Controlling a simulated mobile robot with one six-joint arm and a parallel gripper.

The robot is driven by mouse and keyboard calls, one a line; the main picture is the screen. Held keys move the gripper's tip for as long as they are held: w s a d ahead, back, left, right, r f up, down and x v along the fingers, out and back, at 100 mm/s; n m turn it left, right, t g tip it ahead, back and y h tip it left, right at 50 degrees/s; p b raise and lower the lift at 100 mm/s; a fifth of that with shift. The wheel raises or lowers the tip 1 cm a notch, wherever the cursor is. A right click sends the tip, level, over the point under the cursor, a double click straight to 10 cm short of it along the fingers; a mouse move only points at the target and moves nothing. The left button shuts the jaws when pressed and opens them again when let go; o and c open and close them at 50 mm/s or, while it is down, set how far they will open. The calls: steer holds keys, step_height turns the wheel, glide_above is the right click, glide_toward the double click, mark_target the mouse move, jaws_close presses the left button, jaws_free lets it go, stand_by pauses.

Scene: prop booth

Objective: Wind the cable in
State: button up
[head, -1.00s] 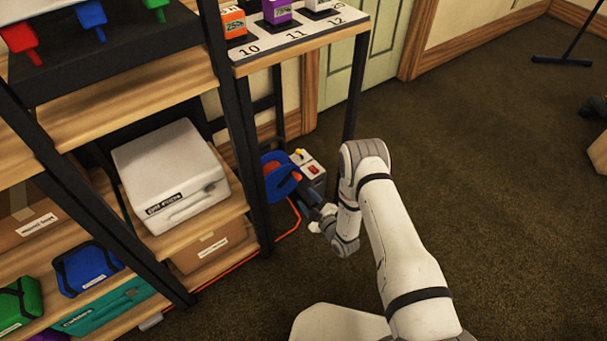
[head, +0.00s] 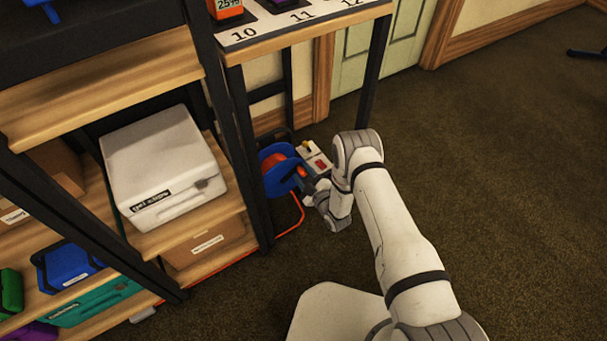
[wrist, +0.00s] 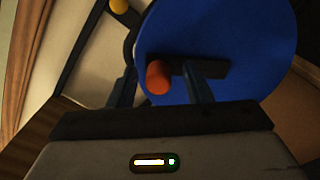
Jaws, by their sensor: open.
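The cable reel is a blue disc (head: 278,172) on the floor under the small table, right of the shelf. In the wrist view the blue disc (wrist: 215,45) fills the upper right, with an orange crank knob (wrist: 158,77) on a dark crank arm (wrist: 205,69). My gripper (wrist: 162,80) is open, its fingers on either side of the orange knob; I cannot tell whether they touch it. In the head view my gripper (head: 308,189) is at the reel's right side, partly hidden by my wrist. The orange cable (head: 298,215) runs along the floor by the shelf.
A box with a red switch (head: 317,163) stands behind the reel. The shelf (head: 100,75) with cases and boxes is at the left. The table's dark leg (head: 374,70) rises behind my arm.

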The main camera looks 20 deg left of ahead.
steer(key=shift+w+a, duration=0.2)
jaws_close()
stand_by(0.4)
